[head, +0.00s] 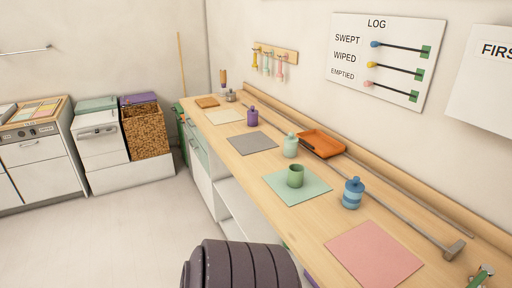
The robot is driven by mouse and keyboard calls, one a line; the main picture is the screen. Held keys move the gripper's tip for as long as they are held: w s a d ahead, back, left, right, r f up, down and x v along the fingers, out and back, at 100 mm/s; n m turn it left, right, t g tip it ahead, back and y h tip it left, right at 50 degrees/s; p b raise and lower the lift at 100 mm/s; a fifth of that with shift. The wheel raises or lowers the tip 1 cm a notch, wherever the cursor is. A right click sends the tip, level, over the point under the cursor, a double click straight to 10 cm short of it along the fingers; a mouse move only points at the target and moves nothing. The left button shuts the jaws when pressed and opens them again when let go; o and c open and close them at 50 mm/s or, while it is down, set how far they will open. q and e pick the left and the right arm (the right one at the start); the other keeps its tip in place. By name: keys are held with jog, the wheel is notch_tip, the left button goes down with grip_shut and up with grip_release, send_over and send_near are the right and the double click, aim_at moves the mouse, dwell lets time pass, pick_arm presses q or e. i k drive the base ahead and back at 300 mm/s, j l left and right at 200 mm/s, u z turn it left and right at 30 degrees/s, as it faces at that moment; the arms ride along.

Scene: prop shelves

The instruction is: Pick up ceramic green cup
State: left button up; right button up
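The green ceramic cup (295,176) stands upright on a pale green mat (312,190) around the middle of the wooden counter. It has no lid that I can see. A mint lidded jar (290,146) stands just behind it, and a blue striped jar (353,194) stands to its right, off the mat. Neither of my grippers shows in the head view. A large dark ribbed rounded shape fills the bottom middle, in front of the counter; I cannot tell what it is.
On the counter (240,166) are an orange tray (320,143), a purple jar (252,117), a grey mat (253,143), a pink mat (374,254) and a long rod with a block end (453,250). A green and metal item (482,275) is cut off bottom right. The floor at left is clear.

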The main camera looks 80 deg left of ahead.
aim_at(295, 174)
jog(key=u, duration=2.35)
jog(key=i+j+u, duration=0.1)
jog(key=u, duration=0.35)
jog(key=i+j+u, duration=0.1)
jog(key=u, duration=0.4)
jog(key=i+u, duration=0.1)
jog(key=u, duration=0.35)
jog(key=i, duration=2.25)
jog(key=i+z, duration=0.1)
jog(key=i, duration=0.35)
jog(key=i+j+z, duration=0.15)
jog(key=i, duration=0.3)
jog(key=i+j+z, duration=0.1)
jog(key=i, duration=0.35)
jog(key=i+j+z, duration=0.15)
jog(key=i, duration=0.25)
jog(key=z, duration=2.5)
jog(key=k+j, duration=0.05)
jog(key=j, duration=0.05)
